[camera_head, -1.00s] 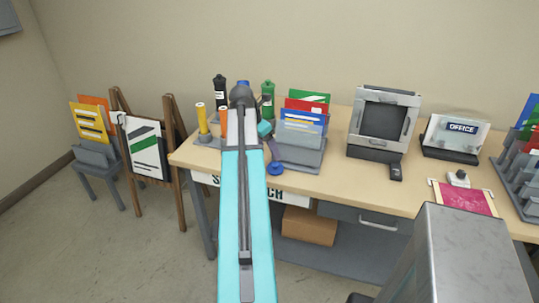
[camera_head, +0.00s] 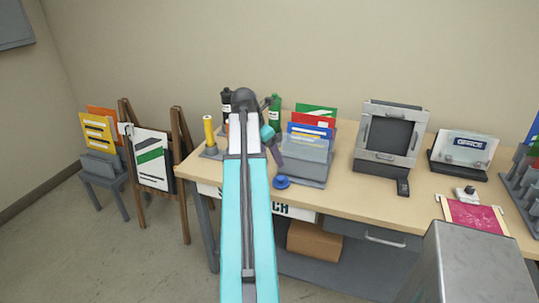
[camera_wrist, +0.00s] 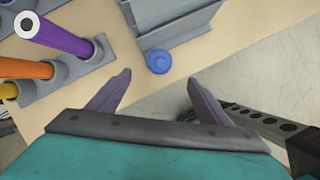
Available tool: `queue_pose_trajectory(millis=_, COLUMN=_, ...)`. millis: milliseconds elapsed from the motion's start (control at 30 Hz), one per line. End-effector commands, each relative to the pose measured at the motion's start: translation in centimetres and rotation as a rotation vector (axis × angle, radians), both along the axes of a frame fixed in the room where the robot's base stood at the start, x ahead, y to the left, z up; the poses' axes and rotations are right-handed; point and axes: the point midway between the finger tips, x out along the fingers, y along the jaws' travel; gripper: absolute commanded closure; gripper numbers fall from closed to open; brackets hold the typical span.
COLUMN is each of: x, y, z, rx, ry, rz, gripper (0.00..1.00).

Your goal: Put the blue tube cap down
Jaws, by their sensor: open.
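The blue tube cap (camera_head: 282,182) lies on the tabletop near the front edge of the desk, just in front of the grey card holder. It also shows in the wrist view (camera_wrist: 159,61), beyond my fingertips and roughly between their lines. My gripper (camera_wrist: 163,82) is open and empty, with its two fingers spread apart and clear of the cap. In the head view my arm hides most of the gripper; a dark finger shows left of the holder.
The card holder (camera_head: 305,163) stands right behind the cap. A tube rack (camera_wrist: 85,60) with purple, orange and yellow tubes is to the left. A laminator-like machine (camera_head: 387,142) stands farther right. Bare desk (camera_head: 340,196) lies right of the cap.

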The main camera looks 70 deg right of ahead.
Motion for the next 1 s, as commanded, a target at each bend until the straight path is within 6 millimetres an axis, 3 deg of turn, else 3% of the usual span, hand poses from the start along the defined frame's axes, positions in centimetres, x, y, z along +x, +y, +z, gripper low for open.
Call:
queue_pose_trajectory(millis=300, x=0.1, y=0.1, z=-0.1, rx=0.001, ry=-0.001, rz=-0.001, gripper=0.28)
queue_pose_trajectory(millis=467, x=1.4, y=0.8, z=-1.6, rx=0.009, ry=-0.011, rz=-0.011, gripper=0.28)
queue_pose_trajectory(millis=667, x=5.6, y=3.8, z=-6.4, rx=0.035, ry=-0.043, rz=-0.056, gripper=0.28)
queue_pose_trajectory(millis=1000, x=13.6, y=13.0, z=-17.3, rx=0.099, ry=-0.093, rz=-0.188, gripper=0.28)
